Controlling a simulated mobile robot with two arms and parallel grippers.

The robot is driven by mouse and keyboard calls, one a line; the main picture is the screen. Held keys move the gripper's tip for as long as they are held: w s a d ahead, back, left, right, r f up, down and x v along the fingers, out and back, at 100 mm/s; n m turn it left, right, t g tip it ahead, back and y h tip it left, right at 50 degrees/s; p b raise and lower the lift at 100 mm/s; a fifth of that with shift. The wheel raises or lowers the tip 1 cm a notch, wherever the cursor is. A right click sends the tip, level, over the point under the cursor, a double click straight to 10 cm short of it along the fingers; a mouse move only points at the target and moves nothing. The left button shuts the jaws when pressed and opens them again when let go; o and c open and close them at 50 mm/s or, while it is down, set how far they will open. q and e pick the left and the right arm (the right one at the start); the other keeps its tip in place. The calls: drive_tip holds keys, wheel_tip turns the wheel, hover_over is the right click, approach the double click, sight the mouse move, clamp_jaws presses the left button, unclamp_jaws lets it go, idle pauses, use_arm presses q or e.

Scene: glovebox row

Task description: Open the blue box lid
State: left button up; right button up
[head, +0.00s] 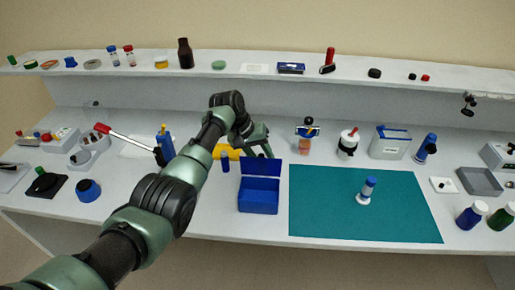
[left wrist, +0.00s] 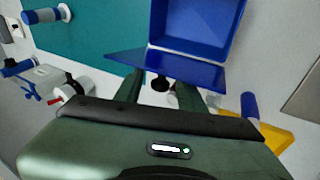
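The blue box (head: 259,195) stands on the bench left of the teal mat, and its inside shows. Its lid (head: 262,168) is raised at the back edge, roughly upright. In the left wrist view the box (left wrist: 200,22) is at the top, with the lid (left wrist: 170,68) tilted out towards me. My left gripper (head: 262,142) is behind the raised lid. In the left wrist view its fingers (left wrist: 160,92) are apart, at the lid's outer edge. A small dark part shows between them; I cannot tell what it is. My right gripper is in neither view.
The teal mat (head: 320,215) lies right of the box, with a blue-and-white bottle (head: 367,190) on it. A small blue cylinder (head: 225,162) and a yellow item (head: 228,151) are left of the lid. A shelf (head: 140,66) with small items runs above the bench.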

sight(256, 172)
use_arm(q)
drive_tip(key=shift+b+v, duration=0.3)
drive_tip(key=shift+v, duration=2.15)
